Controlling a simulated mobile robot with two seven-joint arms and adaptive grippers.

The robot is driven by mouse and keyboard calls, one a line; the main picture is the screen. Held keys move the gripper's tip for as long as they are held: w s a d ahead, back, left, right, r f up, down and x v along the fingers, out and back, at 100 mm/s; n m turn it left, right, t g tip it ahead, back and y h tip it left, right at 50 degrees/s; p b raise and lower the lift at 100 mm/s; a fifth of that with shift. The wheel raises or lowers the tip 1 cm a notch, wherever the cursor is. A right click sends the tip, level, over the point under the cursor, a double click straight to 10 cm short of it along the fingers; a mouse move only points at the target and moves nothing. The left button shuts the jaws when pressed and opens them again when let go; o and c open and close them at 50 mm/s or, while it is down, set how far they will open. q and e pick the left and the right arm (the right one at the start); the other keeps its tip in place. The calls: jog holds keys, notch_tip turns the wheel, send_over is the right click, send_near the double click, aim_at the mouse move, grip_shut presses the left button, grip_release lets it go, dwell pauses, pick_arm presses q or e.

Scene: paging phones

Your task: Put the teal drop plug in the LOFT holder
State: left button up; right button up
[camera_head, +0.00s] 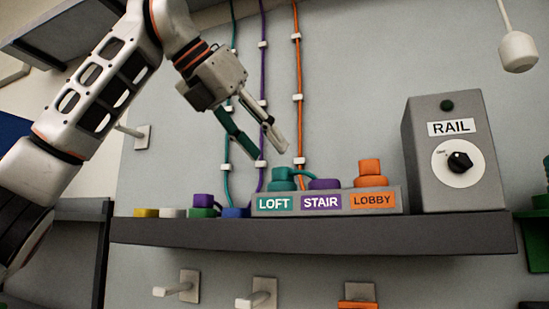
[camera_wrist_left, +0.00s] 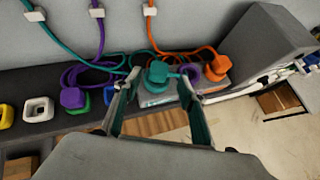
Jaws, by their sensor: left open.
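The teal plug (camera_head: 282,174) appears to sit in the LOFT holder, above the LOFT label (camera_head: 275,203); whether it is fully seated I cannot tell. A teal cable-like part runs from it to the right, towards the purple STAIR holder (camera_head: 323,184). The teal plug also shows in the left wrist view (camera_wrist_left: 157,72), between the fingertips in the picture. My left gripper (camera_head: 269,150) is open and empty, above the LOFT holder and apart from the plug. In the left wrist view its open fingers (camera_wrist_left: 158,82) show on both sides. My right gripper is not in view.
An orange plug (camera_head: 369,166) sits in the LOBBY holder. A purple plug (camera_head: 203,200) stands on a green block, beside yellow, white and blue blocks on the dark shelf (camera_head: 330,232). The grey RAIL box (camera_head: 455,150) stands at the right. Cables run up the wall behind.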

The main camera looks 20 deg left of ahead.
pick_arm(q)
jog(key=v, duration=0.7)
jog(key=shift+p, duration=0.35)
jog(key=shift+w, duration=0.1)
dwell(0.4)
